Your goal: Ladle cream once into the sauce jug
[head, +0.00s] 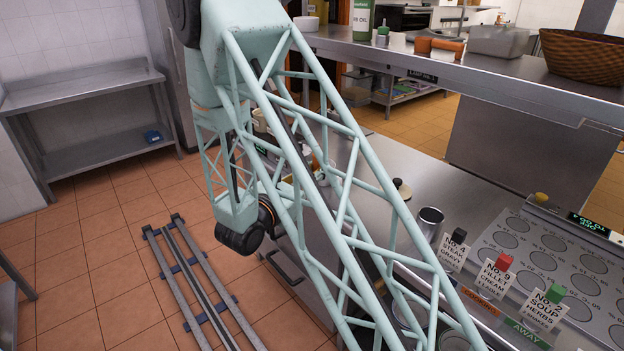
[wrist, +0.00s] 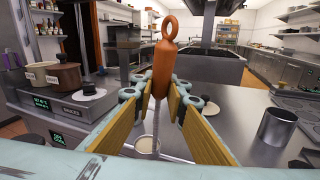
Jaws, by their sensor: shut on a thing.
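In the wrist view my gripper (wrist: 160,95) is shut on the orange handle of a ladle (wrist: 164,68), with a ring at its top end. The ladle's thin metal shaft runs down between the wood-coloured finger pads. Its lower end is by a pale round opening or vessel (wrist: 147,145); I cannot tell whether the bowl is inside it or what it contains. A plain steel cylindrical vessel (wrist: 277,130) stands on the counter to the right, apart from the gripper; it also shows in the head view (head: 430,222). I cannot tell whether it is the sauce jug.
Order cards, including one reading fillet, cream, 1 ladle (head: 495,277), stand before a panel of round discs (head: 560,255). My lattice arm hides much of the counter. A raised shelf (head: 480,80) runs behind.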

